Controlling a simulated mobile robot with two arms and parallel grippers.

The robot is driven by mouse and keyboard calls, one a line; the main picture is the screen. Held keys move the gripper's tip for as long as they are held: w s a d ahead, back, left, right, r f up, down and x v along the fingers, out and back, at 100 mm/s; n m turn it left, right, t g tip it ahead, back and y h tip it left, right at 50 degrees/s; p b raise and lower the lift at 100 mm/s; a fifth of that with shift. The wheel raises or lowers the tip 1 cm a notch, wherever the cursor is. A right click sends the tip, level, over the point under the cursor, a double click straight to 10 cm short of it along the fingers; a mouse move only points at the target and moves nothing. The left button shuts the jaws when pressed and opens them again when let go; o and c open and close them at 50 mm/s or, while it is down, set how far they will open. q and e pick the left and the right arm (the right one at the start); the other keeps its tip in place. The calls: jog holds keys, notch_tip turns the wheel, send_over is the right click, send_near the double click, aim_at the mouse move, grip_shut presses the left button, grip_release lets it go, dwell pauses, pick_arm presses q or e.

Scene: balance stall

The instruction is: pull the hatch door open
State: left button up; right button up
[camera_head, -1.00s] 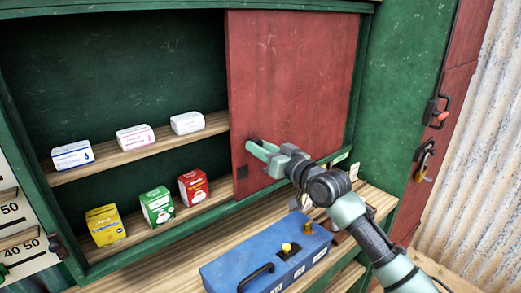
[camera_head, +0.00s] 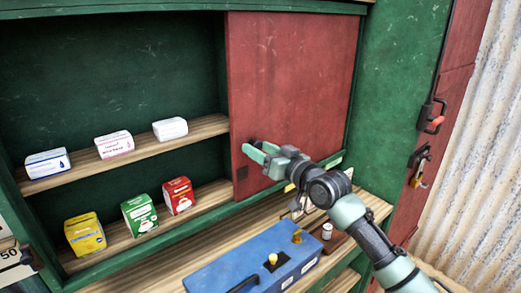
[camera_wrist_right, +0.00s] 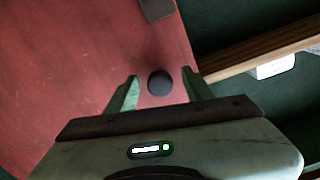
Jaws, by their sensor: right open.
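The hatch door (camera_head: 295,75) is a red panel covering the right part of the green cabinet's opening; the left part is uncovered. My right gripper (camera_head: 249,149) is at the door's lower left area, in front of its face. The right wrist view shows the door (camera_wrist_right: 75,60) and a dark round knob (camera_wrist_right: 160,82) between the two spread fingertips of my right gripper (camera_wrist_right: 160,88). The fingers stand either side of the knob with small gaps visible. In the head view the gripper mostly hides the knob. My left gripper is not in view.
Several small boxes, such as a red box (camera_head: 178,195) and a white box (camera_head: 170,129), stand on two shelves left of the door. A blue toolbox (camera_head: 235,262) lies on the wooden counter below my arm. A latch with a padlock (camera_head: 418,172) hangs at the right.

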jog(key=b+v, duration=0.2)
jog(key=v, duration=0.5)
jog(key=shift+s+d, duration=0.25)
jog(key=shift+s, duration=0.05)
jog(key=shift+f, duration=0.1)
